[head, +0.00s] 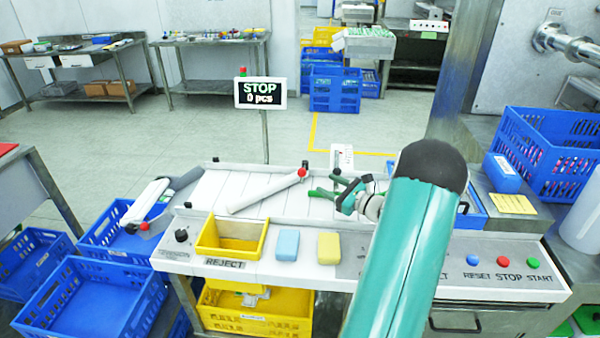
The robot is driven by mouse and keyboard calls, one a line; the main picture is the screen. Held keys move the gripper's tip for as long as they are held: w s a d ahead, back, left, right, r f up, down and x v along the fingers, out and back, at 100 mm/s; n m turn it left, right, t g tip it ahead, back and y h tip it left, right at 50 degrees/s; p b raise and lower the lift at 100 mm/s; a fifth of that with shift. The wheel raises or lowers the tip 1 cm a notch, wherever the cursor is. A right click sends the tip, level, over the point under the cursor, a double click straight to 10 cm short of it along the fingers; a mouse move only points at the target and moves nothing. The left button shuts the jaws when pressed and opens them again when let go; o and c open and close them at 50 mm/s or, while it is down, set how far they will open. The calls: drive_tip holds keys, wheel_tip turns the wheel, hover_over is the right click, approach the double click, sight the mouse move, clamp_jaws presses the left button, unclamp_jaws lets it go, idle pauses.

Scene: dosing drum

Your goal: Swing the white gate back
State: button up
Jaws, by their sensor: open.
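The white gate (262,193) is a bar lying diagonally across the pale slatted surface of the machine (218,188). A red knob (302,172) sits at its upper right end, and its other end points down and left, above the yellow reject bin. My gripper (322,185) is just right of the red knob, with its green fingers apart and pointing left towards it. It looks empty. I cannot tell whether a finger touches the knob. My teal arm hides part of the machine's right side.
A yellow reject bin (232,238), a blue block (287,245) and a yellow block (329,248) are along the front ledge. Reset, stop and start buttons (503,263) are at right. A sign (260,93) reads "STOP 0 pcs". Blue crates (92,302) stand at left.

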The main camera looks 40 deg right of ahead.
sight(305, 174)
drive_tip(key=w, duration=0.7)
drive_tip(key=w+a, duration=0.1)
drive_tip(key=w, duration=0.3)
drive_tip(key=shift+a, duration=0.1)
clamp_jaws()
